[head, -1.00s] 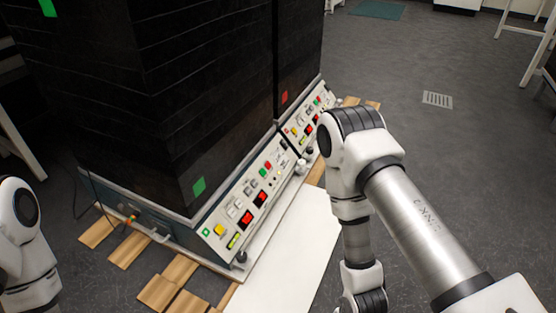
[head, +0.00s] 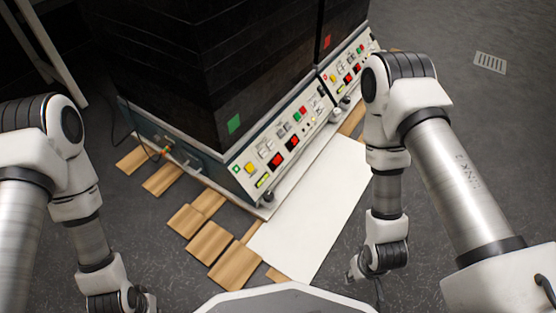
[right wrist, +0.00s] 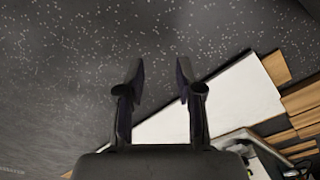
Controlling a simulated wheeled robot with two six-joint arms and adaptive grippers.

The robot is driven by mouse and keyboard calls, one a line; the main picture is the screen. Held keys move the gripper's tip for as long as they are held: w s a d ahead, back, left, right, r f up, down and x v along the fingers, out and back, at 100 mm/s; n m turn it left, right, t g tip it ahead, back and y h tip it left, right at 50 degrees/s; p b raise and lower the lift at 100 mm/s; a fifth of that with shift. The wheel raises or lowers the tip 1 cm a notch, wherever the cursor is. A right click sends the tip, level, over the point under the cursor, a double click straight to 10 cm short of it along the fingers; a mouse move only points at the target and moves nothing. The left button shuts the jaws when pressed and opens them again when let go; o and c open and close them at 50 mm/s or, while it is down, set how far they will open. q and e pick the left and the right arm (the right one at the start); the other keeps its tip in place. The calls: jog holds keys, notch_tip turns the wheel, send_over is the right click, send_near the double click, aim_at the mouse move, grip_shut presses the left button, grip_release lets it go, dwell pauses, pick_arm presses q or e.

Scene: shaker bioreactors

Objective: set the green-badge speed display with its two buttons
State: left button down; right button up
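The green badge (head: 234,123) is on the lower corner of the nearer black shaker cabinet. Below it, a pale sloped control panel (head: 259,157) carries two red-lit displays, a nearer one (head: 276,160) and a farther one (head: 293,141), a yellow button (head: 250,168) and several small buttons. The digits and labels are too small to read, so I cannot tell which display is speed. My right gripper (right wrist: 160,85) is open and empty, above the floor, away from the panel. My left arm reaches the bottom left edge of the head view; its fingers are not shown.
A red badge (head: 326,41) marks the farther cabinet, with its own panel (head: 349,68). A white board (head: 315,205) and wooden slats (head: 210,242) lie on the floor in front. A cable hangs at the cabinet's left side. Grey floor is open to the right.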

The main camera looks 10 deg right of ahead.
grip_shut()
dwell(1.0)
